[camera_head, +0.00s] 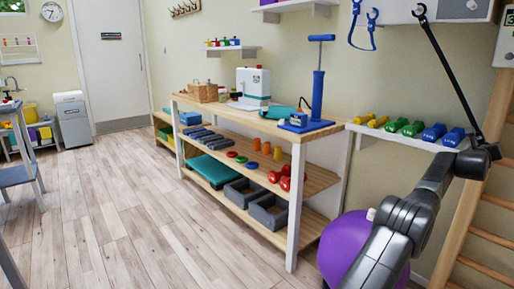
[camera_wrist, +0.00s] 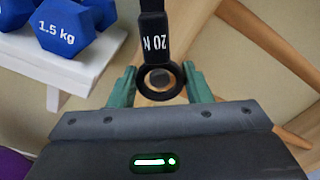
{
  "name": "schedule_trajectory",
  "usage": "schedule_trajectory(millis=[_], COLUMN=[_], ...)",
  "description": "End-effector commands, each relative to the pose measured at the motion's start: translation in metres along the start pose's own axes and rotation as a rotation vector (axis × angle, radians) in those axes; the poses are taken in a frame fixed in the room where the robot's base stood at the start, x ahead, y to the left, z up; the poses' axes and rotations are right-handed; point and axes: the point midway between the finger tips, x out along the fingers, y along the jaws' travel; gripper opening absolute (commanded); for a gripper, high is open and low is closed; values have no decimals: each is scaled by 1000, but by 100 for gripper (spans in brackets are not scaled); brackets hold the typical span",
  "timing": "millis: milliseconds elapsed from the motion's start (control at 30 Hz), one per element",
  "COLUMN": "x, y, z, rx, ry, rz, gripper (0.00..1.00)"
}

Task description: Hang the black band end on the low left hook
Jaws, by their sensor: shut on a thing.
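The black band (camera_head: 450,72) runs taut from a ring at the upper right of the head view down to my gripper (camera_head: 480,143). In the wrist view the band end is a black tab marked "20 N" (camera_wrist: 154,38) with a black ring (camera_wrist: 160,97) below it. My gripper (camera_wrist: 161,86) is shut on this band end, with green fingertips on either side of the ring. A small dark round shape shows through the ring; I cannot tell what it is. I cannot make out the low left hook in either view.
Blue dumbbells (camera_wrist: 67,25) sit on a white shelf (camera_head: 400,138), close left of my gripper in the wrist view. Wooden wall bars (camera_head: 484,236) stand at the right. A purple ball (camera_head: 343,243) is below. A blue band (camera_head: 357,30) hangs left of the black one.

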Motion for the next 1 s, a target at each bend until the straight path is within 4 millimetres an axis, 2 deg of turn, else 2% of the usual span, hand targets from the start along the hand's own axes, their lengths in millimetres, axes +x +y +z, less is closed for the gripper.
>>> schedule_trajectory(millis=[1000], x=[10], y=[0], z=[-2], rx=[0], ry=[6], rz=[1], gripper=[0])
